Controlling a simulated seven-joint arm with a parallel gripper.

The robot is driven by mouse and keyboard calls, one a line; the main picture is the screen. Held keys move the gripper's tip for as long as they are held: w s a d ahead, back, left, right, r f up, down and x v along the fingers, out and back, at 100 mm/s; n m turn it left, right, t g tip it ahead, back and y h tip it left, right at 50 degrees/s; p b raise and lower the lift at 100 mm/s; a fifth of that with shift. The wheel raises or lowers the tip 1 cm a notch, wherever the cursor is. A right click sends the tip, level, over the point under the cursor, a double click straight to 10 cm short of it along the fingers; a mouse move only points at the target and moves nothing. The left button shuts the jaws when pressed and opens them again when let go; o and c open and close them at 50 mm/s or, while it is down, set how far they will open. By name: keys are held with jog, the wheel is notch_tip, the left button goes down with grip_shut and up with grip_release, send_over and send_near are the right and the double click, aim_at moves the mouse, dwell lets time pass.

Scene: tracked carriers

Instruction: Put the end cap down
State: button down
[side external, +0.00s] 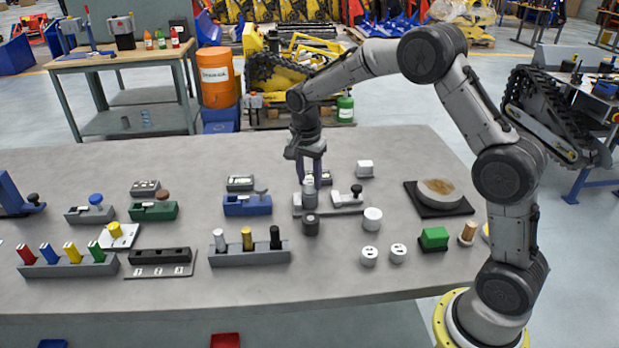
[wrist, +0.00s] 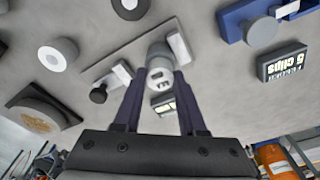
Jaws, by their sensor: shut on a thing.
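My gripper (side external: 312,180) points down over the grey fixture (side external: 346,209) in the middle of the table. In the wrist view its two dark fingers (wrist: 161,82) are shut on a pale grey round piece (wrist: 160,72) with dark marks on its near face, which looks like the end cap. A grey cylinder (side external: 309,197) shows upright below the fingertips at the left part of the fixture. I cannot tell whether the held piece rests on the fixture or is just above it. The fixture's black-knobbed clamp (side external: 356,190) stands to the right of the fingers.
Two white caps (side external: 369,257) lie nearer the front edge. A blue fixture (side external: 247,206) is to the left. A labelled box (wrist: 162,103) sits behind the fingers.

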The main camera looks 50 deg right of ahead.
aim_at(307, 184)
jog(key=shift+f, duration=0.15)
jog(key=shift+c, duration=2.4)
grip_release()
notch_tip(307, 184, up, 11)
jog(key=a, duration=0.1)
jog(key=s+a+r+n+t, duration=0.25)
jog(key=s+r+n, duration=0.35)
jog(key=s, duration=0.4)
jog(key=s+a+f+n+t, duration=0.1)
jog(key=s+n, duration=0.4)
jog(key=s, duration=0.5)
jog(key=s+a+f+n+t+y, duration=0.1)
jog(key=s+a+f+n+t, duration=0.1)
jog(key=s, duration=0.8)
jog(key=shift+s+a+n, duration=0.25)
jog(key=shift+a+n, duration=0.55)
jog(key=shift+n, duration=0.6)
